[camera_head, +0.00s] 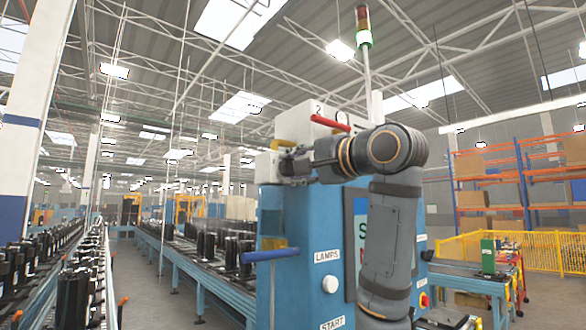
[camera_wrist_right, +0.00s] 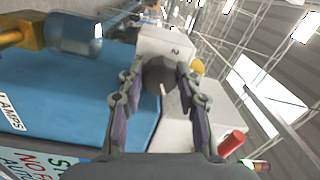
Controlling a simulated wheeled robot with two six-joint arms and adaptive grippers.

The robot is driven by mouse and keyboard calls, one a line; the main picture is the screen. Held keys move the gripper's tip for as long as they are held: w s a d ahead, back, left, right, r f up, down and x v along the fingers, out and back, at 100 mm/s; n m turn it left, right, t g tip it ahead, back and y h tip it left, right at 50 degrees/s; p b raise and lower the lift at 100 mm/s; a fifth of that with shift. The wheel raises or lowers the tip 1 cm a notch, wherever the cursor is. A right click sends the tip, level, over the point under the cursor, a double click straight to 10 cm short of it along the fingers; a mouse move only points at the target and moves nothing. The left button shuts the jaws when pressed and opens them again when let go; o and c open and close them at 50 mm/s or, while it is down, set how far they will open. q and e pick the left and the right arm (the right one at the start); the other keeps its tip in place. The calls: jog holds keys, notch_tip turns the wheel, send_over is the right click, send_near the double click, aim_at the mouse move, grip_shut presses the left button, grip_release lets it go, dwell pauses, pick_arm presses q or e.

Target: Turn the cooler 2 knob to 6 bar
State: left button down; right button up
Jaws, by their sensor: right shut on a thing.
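The cooler 2 knob (camera_wrist_right: 160,73) is dark grey and round, with a pale mark, in the wrist view. It sits in front of a white box (camera_wrist_right: 165,43) labelled "2". My right gripper (camera_wrist_right: 161,80) is shut on the knob, with one finger on each side. In the head view my right gripper (camera_head: 288,165) points left at the white housing (camera_head: 293,124) marked "2", and the knob is hidden there. A small gauge (camera_head: 342,116) shows beside the label, but its reading is too small to tell. My left gripper is not in view.
A red lever (camera_head: 330,123) is just above my right gripper. The blue cabinet (camera_head: 305,230) stands below, with a blue cylinder (camera_head: 270,255) sticking out from it. Conveyors of dark parts (camera_head: 232,245) run at left. A yellow fence (camera_head: 500,250) is at right.

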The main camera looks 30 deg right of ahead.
jog(key=o, duration=1.2)
jog(key=shift+s+d, duration=0.1)
jog(key=shift+c, duration=0.2)
jog(key=s+d, duration=0.1)
jog(key=s, duration=1.1)
jog(key=shift+f, duration=0.2)
